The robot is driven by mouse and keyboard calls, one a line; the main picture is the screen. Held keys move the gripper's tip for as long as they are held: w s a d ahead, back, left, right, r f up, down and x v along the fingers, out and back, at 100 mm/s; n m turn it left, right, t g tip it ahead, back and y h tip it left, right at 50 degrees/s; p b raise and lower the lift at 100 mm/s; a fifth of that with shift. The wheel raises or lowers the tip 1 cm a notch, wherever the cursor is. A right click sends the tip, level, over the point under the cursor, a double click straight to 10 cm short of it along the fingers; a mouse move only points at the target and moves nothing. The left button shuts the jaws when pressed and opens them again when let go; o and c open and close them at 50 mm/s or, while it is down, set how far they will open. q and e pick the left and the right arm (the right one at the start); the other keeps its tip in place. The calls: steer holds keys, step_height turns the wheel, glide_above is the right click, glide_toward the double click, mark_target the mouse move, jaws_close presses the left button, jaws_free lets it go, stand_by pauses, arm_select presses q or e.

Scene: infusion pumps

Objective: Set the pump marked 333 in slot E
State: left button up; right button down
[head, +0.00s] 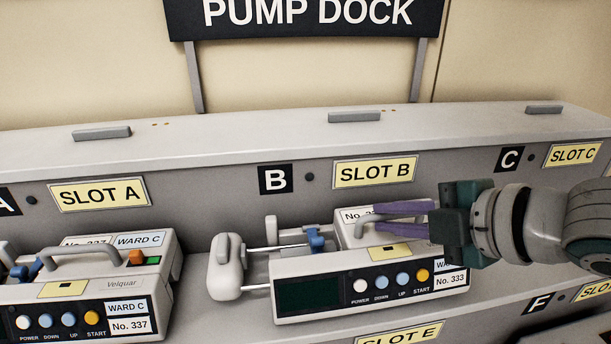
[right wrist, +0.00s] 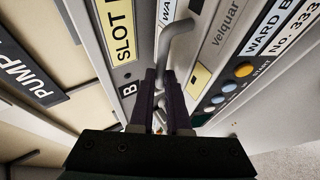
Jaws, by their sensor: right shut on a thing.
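The pump marked 333 (head: 322,293) is a pale box with a dark screen and several round buttons, in front of the yellow SLOT B label (head: 374,171). I cannot tell whether its base touches the shelf. My right gripper (head: 392,216) reaches in from the right and is shut on the pump's grey handle. In the right wrist view the handle (right wrist: 174,42) runs up from between the dark fingers (right wrist: 161,103), beside the No. 333 label (right wrist: 292,38). The SLOT E label (head: 400,335) shows at the bottom edge; the slot itself is out of view. My left gripper is not in view.
A pump marked 337 (head: 92,293) stands at the left, below the SLOT A label (head: 98,194). Below the SLOT C label (head: 572,155), my right arm covers much of the bay. The dock's upper ledge (head: 250,134) runs behind, under the PUMP DOCK sign (head: 306,14).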

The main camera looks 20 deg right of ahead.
steer(key=shift+w+f, duration=0.1)
steer(key=shift+f, duration=0.05)
stand_by(0.4)
steer(key=c, duration=0.8)
jaws_free()
steer(key=shift+f, duration=0.25)
steer(key=p+v, duration=0.1)
steer(key=v, duration=0.9)
steer(key=shift+r, duration=0.1)
